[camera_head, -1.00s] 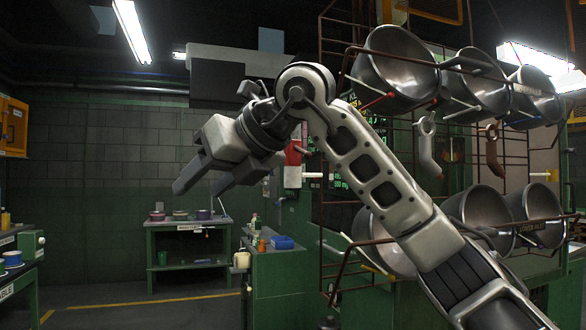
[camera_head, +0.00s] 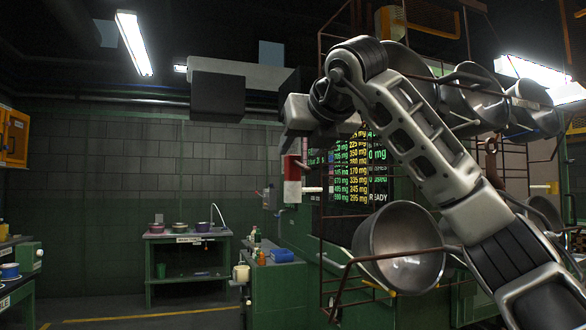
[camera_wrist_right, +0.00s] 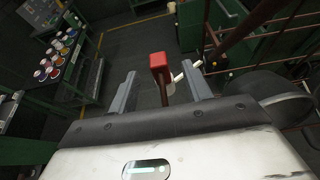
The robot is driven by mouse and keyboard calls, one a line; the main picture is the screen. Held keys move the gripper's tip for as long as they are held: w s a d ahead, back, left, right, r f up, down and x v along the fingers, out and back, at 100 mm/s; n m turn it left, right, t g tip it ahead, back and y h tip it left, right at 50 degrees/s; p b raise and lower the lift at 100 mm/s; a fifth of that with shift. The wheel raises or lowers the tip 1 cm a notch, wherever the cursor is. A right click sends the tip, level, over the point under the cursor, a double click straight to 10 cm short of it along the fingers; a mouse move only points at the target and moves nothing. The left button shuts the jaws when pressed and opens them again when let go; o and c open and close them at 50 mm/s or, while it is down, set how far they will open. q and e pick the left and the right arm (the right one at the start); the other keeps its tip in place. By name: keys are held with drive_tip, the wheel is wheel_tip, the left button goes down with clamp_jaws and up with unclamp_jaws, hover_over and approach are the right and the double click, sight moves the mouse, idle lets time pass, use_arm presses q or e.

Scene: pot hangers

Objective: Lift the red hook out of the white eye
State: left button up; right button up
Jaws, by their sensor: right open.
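The red hook (camera_head: 292,167) shows as a red block just below my right gripper in the head view. A white part (camera_head: 292,190), perhaps the white eye, is directly under it, and a white peg sticks out to the right. In the right wrist view the top of the red hook (camera_wrist_right: 158,63) lies between the two grey fingers of my right gripper (camera_wrist_right: 158,72), which is open. A gap shows on each side of the red block. How hook and eye engage is hidden. My left gripper is not in view.
A brown wire rack with metal pots (camera_head: 400,245) stands on the right, close to my right arm. A lit display board (camera_head: 352,170) is behind the hook. A green workbench (camera_head: 280,268) with a blue box is below. Open floor is on the left.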

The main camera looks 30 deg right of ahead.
sight(295, 157)
drive_tip(key=p+x, duration=0.1)
drive_tip(key=x, duration=0.4)
drive_tip(key=shift+w+f, duration=0.2)
drive_tip(key=shift+f, duration=0.1)
clamp_jaws()
